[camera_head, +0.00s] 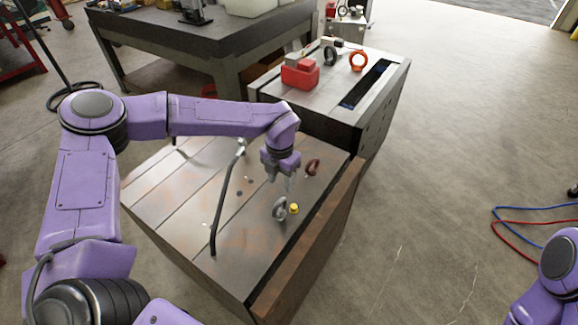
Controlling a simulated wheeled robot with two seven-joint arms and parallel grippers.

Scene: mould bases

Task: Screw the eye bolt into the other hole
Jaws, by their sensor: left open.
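The near mould base (175,205) is a large steel block in front of me. A grey eye bolt (280,209) is on its right part, beside a small yellow piece (294,208). A reddish-brown eye bolt (312,167) is further back near the right edge. Small dark holes (239,193) show in the middle of the top face. My left gripper (281,186) points down, open and empty, above the top face, between and to the left of the two eye bolts. Whether either bolt is seated in a hole is too small to tell. My right gripper is out of view.
A second mould base (272,92) behind carries a red box (299,74), an orange eye bolt (358,61) and a dark ring (330,56). Hoses (510,225) lie on the right floor.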

